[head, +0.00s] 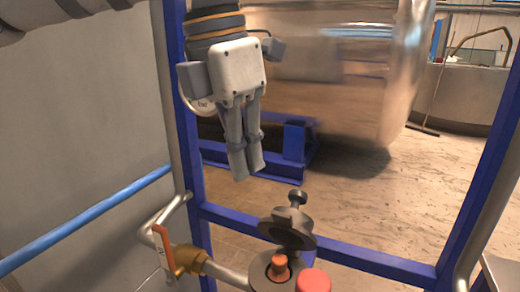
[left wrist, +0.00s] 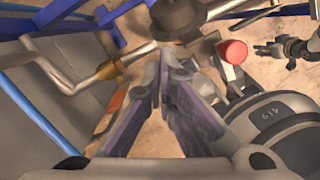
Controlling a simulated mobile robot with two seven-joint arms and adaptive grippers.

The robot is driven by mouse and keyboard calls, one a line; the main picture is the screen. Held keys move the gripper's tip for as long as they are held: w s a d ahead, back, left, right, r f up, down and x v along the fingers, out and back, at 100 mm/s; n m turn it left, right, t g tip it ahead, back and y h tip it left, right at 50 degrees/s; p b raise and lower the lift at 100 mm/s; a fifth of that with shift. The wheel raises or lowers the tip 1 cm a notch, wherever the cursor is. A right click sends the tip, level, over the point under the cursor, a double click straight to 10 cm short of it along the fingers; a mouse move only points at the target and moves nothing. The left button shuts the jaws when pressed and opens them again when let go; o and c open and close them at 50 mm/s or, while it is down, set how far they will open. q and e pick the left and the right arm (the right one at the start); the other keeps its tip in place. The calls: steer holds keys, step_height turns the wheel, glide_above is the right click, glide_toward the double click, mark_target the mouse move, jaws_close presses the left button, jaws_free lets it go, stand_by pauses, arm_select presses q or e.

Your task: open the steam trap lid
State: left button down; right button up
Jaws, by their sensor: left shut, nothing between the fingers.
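The steam trap (head: 262,272) stands low in the head view as a dark round body with an orange-red part (head: 280,264) showing in its opening. Its dark lid (head: 290,236) is tilted up at the back of that opening, with a round knob (head: 297,196) above. My left gripper (head: 247,176) points down, up and to the left of the lid, apart from it, shut and empty. Its closed fingers (left wrist: 167,55) also show in the left wrist view, below a dark round part (left wrist: 180,18) of the trap. A dark gripper-like shape (left wrist: 286,48), seemingly my right gripper, is at the right there; its jaws are unclear.
A red cap (head: 313,281) stands beside the trap on the right. A pipe with a brass fitting (head: 187,259) and orange valve handle (head: 164,248) is on the left. Blue frame bars (head: 350,257) cross behind the trap. A large metal tank (head: 340,75) stands farther back.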

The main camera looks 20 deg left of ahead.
mark_target(277, 205)
arm_select(q)
steer(key=w+f, duration=0.1)
steer(key=f, duration=0.1)
steer(key=w+d+f, duration=0.1)
steer(key=f, duration=0.1)
steer(key=w+d+f, duration=0.1)
steer(key=f, duration=0.2)
steer(key=shift+w+d, duration=0.15)
steer(key=shift+w, duration=0.25)
steer(key=shift+w+d, duration=0.2)
steer(key=shift+w, duration=0.15)
